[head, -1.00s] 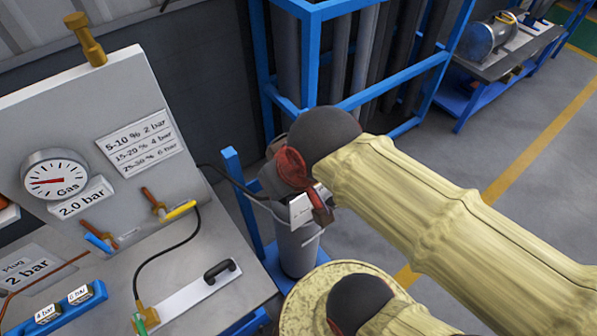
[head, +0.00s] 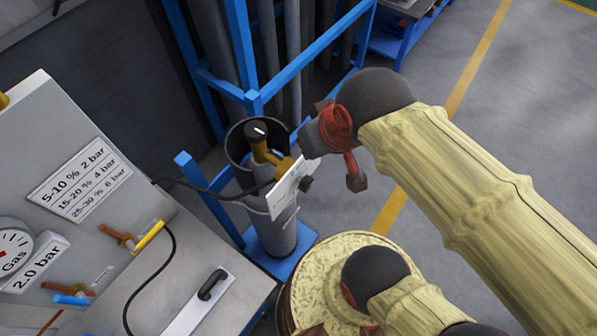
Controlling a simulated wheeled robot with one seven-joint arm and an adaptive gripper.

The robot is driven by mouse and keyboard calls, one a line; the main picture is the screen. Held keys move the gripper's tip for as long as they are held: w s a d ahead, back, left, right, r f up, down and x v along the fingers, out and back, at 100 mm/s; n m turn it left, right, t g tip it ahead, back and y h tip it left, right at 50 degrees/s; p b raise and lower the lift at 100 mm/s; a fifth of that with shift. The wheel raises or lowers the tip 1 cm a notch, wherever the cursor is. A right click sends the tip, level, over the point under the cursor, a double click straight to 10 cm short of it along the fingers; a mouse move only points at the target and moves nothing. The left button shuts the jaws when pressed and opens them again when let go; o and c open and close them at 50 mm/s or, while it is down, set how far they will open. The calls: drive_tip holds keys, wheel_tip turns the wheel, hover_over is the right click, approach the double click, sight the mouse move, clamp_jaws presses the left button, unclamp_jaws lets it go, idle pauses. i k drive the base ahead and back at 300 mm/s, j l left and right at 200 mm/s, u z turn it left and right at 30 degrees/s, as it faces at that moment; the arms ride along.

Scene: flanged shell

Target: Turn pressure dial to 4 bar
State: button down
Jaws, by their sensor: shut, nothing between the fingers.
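A dark dial knob (head: 257,131) with a white mark sits on a brass regulator (head: 268,158) atop a grey cylinder. A white label plate (head: 292,188) hangs beside it, its print too small to read. My gripper (head: 314,138), with red and dark parts at the end of my yellow-sleeved arm, is just right of the knob, apart from it in the picture. It is shut and empty; its fingertips are hard to make out. The gas gauge (head: 12,248) is cut off at the left edge, above a "2.0 bar" label (head: 36,265).
A sign (head: 80,180) pairs 5-10 % with 2 bar, 15-20 % with 4 bar and 25-30 % with 6 bar. A blue frame (head: 254,100) stands close around the cylinder. A black hose (head: 205,189) runs from the panel. Open floor lies to the right.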

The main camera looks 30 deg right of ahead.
sight(305, 182)
drive_tip(key=k+j+u, duration=0.1)
drive_tip(key=k+j, duration=0.15)
drive_tip(key=k, duration=0.2)
drive_tip(key=k+j+u, duration=0.1)
drive_tip(key=k+j, duration=0.15)
drive_tip(key=k, duration=0.2)
